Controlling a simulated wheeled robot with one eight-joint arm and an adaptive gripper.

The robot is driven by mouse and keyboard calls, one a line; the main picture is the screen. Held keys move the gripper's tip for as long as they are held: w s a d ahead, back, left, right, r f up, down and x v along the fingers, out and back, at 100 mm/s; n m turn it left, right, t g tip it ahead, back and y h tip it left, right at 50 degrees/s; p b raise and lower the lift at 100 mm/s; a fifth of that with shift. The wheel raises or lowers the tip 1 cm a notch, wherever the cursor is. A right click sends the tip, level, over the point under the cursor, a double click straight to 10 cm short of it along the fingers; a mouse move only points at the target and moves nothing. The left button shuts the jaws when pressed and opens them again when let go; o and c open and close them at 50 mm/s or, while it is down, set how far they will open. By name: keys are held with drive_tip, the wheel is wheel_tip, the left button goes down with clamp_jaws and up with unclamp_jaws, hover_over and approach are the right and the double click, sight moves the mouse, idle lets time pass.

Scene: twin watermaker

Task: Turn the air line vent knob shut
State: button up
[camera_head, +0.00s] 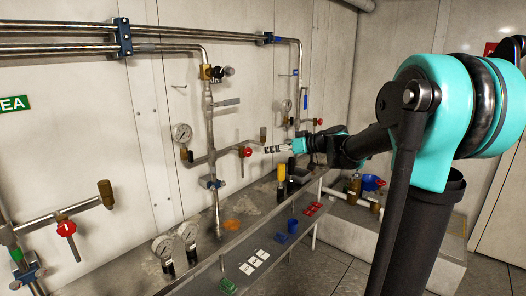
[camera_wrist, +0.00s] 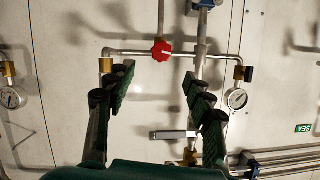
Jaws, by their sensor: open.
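A red knob (camera_head: 246,152) sits on the middle pipe branch on the wall, near a pressure gauge. It also shows in the wrist view as a red lobed knob (camera_wrist: 161,51) on a horizontal pipe. My gripper (camera_head: 274,149) reaches across from the right, close in front of this knob. In the wrist view my gripper (camera_wrist: 157,84) has its fingers spread apart with nothing between them. The knob appears beyond the fingertips, apart from them.
Other red knobs are at lower left (camera_head: 66,228) and farther right (camera_head: 318,121). A gauge (camera_head: 182,133) and a lever valve (camera_head: 226,102) are near the middle pipe.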

drive_tip(key=s+d+f+n+t+y, duration=0.1)
drive_tip(key=s+d+f+t+y, duration=0.15)
drive_tip(key=s+d+f, duration=0.2)
approach(250, 153)
drive_tip(key=shift+t, duration=0.25)
drive_tip(key=x, duration=0.8)
drive_tip(key=shift+s+a+f, duration=0.1)
drive_tip(key=shift+a, duration=0.2)
drive_tip(key=c, duration=1.2)
